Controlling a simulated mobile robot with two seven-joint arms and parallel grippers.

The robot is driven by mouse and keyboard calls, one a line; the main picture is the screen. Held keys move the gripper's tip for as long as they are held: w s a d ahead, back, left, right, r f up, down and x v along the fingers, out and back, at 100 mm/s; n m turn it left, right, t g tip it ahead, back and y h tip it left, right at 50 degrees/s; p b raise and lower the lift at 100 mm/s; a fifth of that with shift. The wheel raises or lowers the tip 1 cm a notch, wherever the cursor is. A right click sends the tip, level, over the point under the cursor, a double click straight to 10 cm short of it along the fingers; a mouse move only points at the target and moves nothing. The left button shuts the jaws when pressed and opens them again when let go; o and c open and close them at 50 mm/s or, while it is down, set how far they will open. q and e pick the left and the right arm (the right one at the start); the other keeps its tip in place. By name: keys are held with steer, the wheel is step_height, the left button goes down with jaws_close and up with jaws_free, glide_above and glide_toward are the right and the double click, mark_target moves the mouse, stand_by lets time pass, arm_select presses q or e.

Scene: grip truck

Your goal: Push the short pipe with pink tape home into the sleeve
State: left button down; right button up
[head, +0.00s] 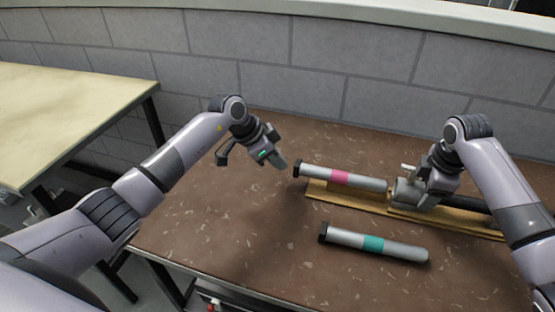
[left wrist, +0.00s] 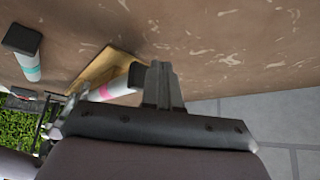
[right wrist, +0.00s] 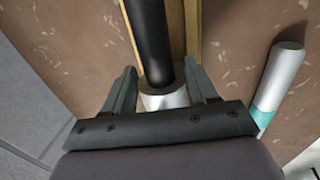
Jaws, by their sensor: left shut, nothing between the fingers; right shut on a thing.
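The short pipe with pink tape (head: 368,183) lies along a wooden cradle, its black cap (head: 298,169) facing left. Its right end meets my right gripper, and the joint there is hidden. My left gripper (head: 281,164) is shut and empty, just left of the cap; in the left wrist view its fingers (left wrist: 160,80) are beside the cap (left wrist: 137,76), and I cannot tell whether they touch. My right gripper (head: 405,188) is shut on a silver collar, seemingly the sleeve (right wrist: 165,99), with a black tube (right wrist: 149,40) running out of it.
A second pipe with teal tape (head: 400,250) and a black cap lies loose in front of the wooden cradle (head: 320,189). The brown tabletop (head: 240,240) is clear at left. A grey block wall (head: 290,80) stands behind; a pale table (head: 60,110) is at far left.

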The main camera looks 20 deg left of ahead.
mark_target(309, 168)
arm_select(q)
steer(key=shift+d, duration=0.15)
stand_by(0.4)
steer(key=shift+d, duration=3.45)
arm_select(e)
steer(key=shift+a, duration=0.1)
arm_select(q)
steer(key=shift+d, duration=0.25)
steer(key=shift+a, duration=0.2)
steer(key=shift+a+r, duration=0.55)
steer(key=shift+a, duration=0.2)
steer(key=shift+a+r, duration=0.5)
steer(key=shift+a, duration=0.2)
steer(key=shift+r, duration=3.45)
